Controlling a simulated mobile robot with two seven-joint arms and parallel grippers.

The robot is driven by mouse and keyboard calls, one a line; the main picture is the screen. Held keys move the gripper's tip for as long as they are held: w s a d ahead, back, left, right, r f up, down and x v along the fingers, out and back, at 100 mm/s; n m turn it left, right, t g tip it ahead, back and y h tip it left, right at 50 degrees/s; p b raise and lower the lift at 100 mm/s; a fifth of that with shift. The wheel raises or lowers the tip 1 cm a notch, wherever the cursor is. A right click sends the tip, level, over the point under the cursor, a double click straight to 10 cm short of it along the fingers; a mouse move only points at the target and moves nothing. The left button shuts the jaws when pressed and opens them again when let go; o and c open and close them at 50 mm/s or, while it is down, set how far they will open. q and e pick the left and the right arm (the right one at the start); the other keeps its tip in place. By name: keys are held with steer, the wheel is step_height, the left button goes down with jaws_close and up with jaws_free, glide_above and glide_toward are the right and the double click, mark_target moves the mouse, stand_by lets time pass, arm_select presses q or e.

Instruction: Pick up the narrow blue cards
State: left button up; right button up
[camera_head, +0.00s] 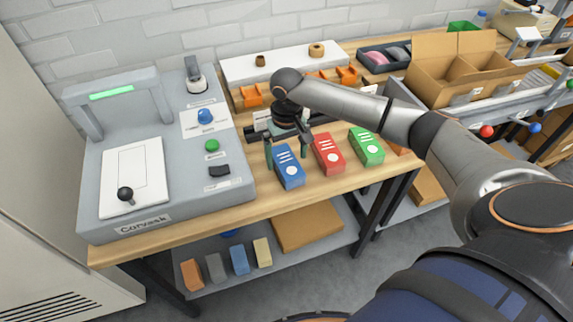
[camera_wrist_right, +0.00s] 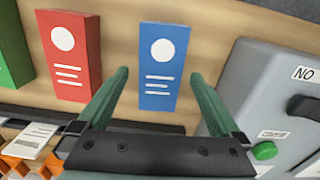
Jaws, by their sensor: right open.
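The narrow blue cards (camera_head: 288,168) are a slim blue block with a white dot and white lines, lying on the wooden bench right of the grey machine. They also show in the right wrist view (camera_wrist_right: 163,68). My right gripper (camera_head: 286,160) is open, its two green fingers on either side of the blue cards' far end in the head view. In the right wrist view the fingertips (camera_wrist_right: 160,80) flank the blue cards with gaps, and nothing is held. Whether the fingers are level with the cards or above them I cannot tell. My left gripper is not in view.
A red block (camera_head: 328,153) and a green block (camera_head: 366,147) of similar shape lie to the right of the blue cards. The grey machine (camera_head: 228,197) stands close on the left. An open cardboard box (camera_head: 450,85) is at the back right. Coloured blocks sit on the lower shelf (camera_head: 310,258).

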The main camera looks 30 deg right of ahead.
steer(key=shift+f, duration=1.25)
steer(key=shift+r, duration=0.1)
jaws_close()
